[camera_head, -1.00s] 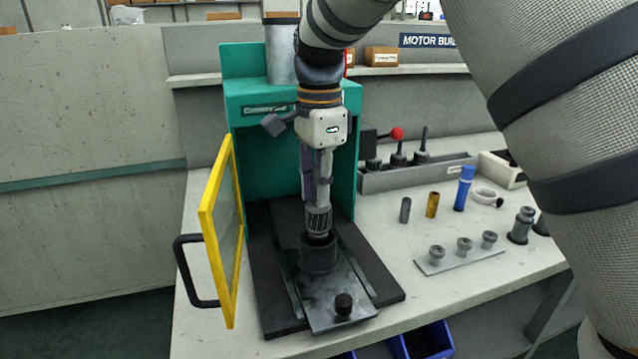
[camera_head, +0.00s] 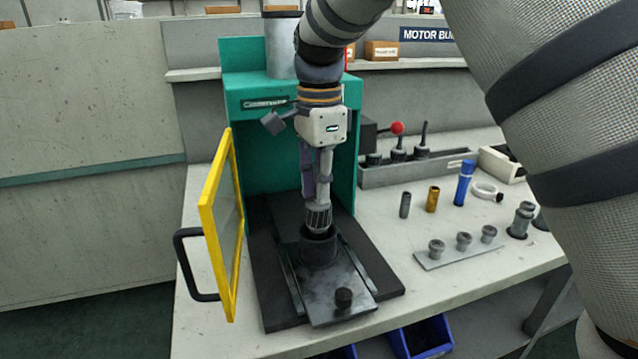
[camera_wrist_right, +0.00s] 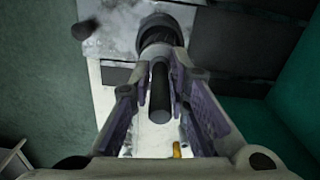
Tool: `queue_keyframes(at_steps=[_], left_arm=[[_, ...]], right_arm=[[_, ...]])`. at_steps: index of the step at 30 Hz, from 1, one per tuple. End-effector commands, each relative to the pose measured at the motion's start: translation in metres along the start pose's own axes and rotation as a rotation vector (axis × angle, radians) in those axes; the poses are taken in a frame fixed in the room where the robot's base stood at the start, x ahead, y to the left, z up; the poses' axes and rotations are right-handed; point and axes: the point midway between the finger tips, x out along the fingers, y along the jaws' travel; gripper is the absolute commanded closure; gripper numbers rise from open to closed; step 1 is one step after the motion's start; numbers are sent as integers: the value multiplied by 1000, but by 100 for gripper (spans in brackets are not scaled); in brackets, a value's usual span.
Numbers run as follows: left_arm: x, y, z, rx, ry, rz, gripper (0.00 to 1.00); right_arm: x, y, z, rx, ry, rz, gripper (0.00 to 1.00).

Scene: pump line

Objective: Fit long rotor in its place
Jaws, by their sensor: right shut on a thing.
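My right gripper (camera_head: 317,196) points down in front of the green press and is shut on the long rotor. The rotor (camera_head: 318,217) is upright, with a dark ribbed body below the fingers. Its lower end is at the mouth of a black round holder (camera_head: 318,252) on the sliding plate (camera_head: 335,288); I cannot tell how far inside it sits. In the right wrist view the rotor's grey shaft (camera_wrist_right: 159,88) lies between the fingers, and the dark round shape (camera_wrist_right: 158,32) lies beyond their tips. My left gripper is not in view.
The green press (camera_head: 259,165) stands around the arm, its yellow-framed door (camera_head: 228,235) swung open at left. Right on the bench are a grey cylinder (camera_head: 405,205), a brass one (camera_head: 432,199), a blue bottle (camera_head: 464,184) and a plate (camera_head: 460,250) with several metal parts.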

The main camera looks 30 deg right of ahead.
Motion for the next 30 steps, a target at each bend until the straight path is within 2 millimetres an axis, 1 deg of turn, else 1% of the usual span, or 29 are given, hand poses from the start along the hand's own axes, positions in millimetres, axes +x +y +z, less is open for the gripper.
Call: queue_keyframes(at_steps=[25, 28, 29, 30], left_arm=[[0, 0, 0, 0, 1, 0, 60], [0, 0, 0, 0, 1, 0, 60], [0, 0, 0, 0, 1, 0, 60], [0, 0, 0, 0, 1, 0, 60]], right_arm=[[22, 0, 0, -1, 0, -2, 100], [22, 0, 0, -1, 0, -3, 100], [22, 0, 0, -1, 0, -3, 79], [22, 0, 0, -1, 0, -3, 70]])
